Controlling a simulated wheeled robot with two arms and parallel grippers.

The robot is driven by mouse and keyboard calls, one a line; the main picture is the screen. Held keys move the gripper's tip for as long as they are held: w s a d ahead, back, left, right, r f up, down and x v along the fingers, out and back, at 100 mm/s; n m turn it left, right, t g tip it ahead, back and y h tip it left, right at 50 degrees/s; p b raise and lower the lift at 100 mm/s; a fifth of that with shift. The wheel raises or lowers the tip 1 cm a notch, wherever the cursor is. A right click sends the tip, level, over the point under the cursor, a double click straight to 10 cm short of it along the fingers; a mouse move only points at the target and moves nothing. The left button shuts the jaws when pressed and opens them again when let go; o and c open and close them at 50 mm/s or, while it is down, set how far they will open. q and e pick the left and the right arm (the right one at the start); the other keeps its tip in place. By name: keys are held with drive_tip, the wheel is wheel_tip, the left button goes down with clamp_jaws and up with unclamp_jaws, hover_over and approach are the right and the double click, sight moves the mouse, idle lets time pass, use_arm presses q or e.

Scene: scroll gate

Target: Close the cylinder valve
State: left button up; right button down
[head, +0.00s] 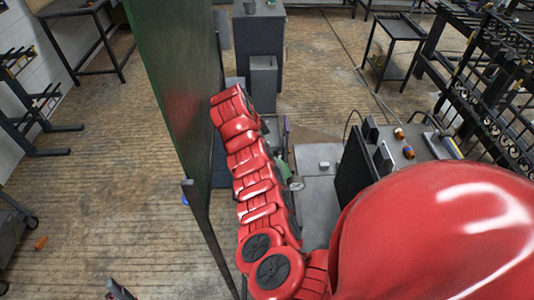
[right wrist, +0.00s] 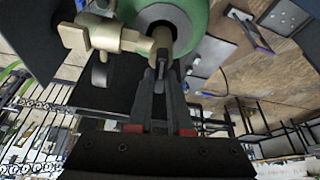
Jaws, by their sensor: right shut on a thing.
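The green cylinder (right wrist: 191,14) fills the top middle of the right wrist view. A brass valve (right wrist: 103,38) sits at its top, with a side fitting reaching left. My right gripper (right wrist: 162,66) is at the near end of the brass valve's stem, its fingertips close together and shut on a part of the valve. The fingers hide most of the gripped part. In the head view a small bit of green (head: 281,169) shows beside my red arm, with a round gauge (head: 296,184) near it. My arm hides the right gripper there. My left gripper is not seen.
A tall green panel (head: 172,75) stands just left of my arm. A grey box (head: 263,78) stands beyond it. A dark equipment bench (head: 408,153) is on the right, near racks (head: 490,90). Open wooden floor (head: 110,190) lies to the left.

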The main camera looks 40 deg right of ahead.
drive_tip(key=shift+f+m+b, duration=0.15)
drive_tip(key=shift+m+b, duration=0.15)
drive_tip(key=shift+m, duration=0.1)
drive_tip(key=c, duration=0.8)
unclamp_jaws()
drive_tip(key=shift+c, duration=0.2)
